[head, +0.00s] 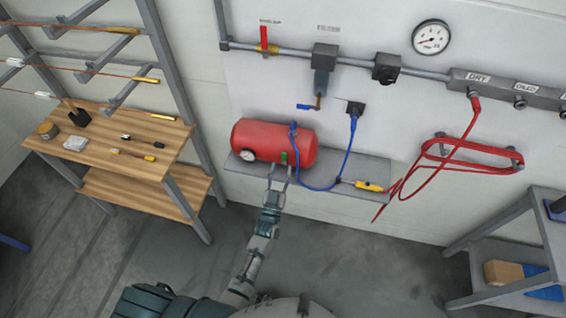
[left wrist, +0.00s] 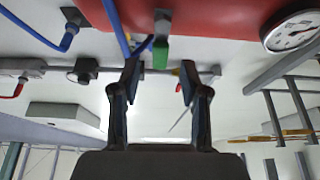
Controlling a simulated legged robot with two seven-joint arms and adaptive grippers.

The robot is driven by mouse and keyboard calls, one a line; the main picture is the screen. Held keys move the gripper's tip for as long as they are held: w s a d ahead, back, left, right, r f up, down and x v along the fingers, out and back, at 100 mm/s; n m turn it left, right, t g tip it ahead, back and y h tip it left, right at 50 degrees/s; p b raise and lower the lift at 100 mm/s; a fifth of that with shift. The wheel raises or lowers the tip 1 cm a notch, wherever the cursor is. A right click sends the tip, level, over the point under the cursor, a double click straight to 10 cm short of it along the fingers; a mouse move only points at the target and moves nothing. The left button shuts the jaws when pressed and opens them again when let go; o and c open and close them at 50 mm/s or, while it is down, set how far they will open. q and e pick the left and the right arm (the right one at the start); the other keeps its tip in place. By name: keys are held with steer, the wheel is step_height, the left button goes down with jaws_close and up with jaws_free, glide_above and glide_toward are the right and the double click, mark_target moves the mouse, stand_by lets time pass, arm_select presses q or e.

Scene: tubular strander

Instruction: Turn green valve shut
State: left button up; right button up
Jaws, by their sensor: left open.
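The green valve (head: 284,157) is a small green handle low on the front of the red tank (head: 262,138), which lies on a wall shelf. My left gripper (head: 279,172) is just in front of and below it, with its fingers spread. In the left wrist view, the green valve (left wrist: 160,52) stands between the lines of the two open fingers of my left gripper (left wrist: 158,82), near and just beyond their tips. No contact can be made out. My right gripper is not in view.
A round gauge (head: 237,155) sits left of the valve. A blue hose (head: 313,188) hangs from the tank to the right, near a yellow tool (head: 369,186) on the grey shelf (head: 340,201). A wooden bench (head: 100,160) stands left. Open floor lies below.

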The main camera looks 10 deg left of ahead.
arm_select(q)
steer(key=v, duration=0.8)
steer(key=shift+s, duration=0.35)
steer(key=shift+d+f, duration=0.1)
steer(key=shift+f, duration=0.05)
steer(key=s+f+m+g+h, duration=0.1)
steer(key=s+f+g, duration=0.3)
steer(key=f, duration=0.8)
steer(key=s+f+m+g, duration=0.1)
steer(key=s+f+g, duration=0.35)
steer(key=f, duration=0.65)
steer(key=s+f+m+g+h, duration=0.1)
steer(key=s+f+g, duration=0.3)
steer(key=f, duration=0.8)
steer(key=s+a+f+g, duration=0.3)
steer(key=s+f, duration=0.2)
steer(key=s, duration=0.5)
steer(key=s+a+f+g+y, duration=0.1)
steer(key=s+a+f+g, duration=0.2)
steer(key=s, duration=0.7)
steer(key=s+a+f+g+y, duration=0.1)
steer(key=s+a+f+g, duration=0.2)
steer(key=s+f, duration=0.5)
steer(key=s+a, duration=0.1)
steer(key=s, duration=0.1)
steer(key=shift+s, duration=0.4)
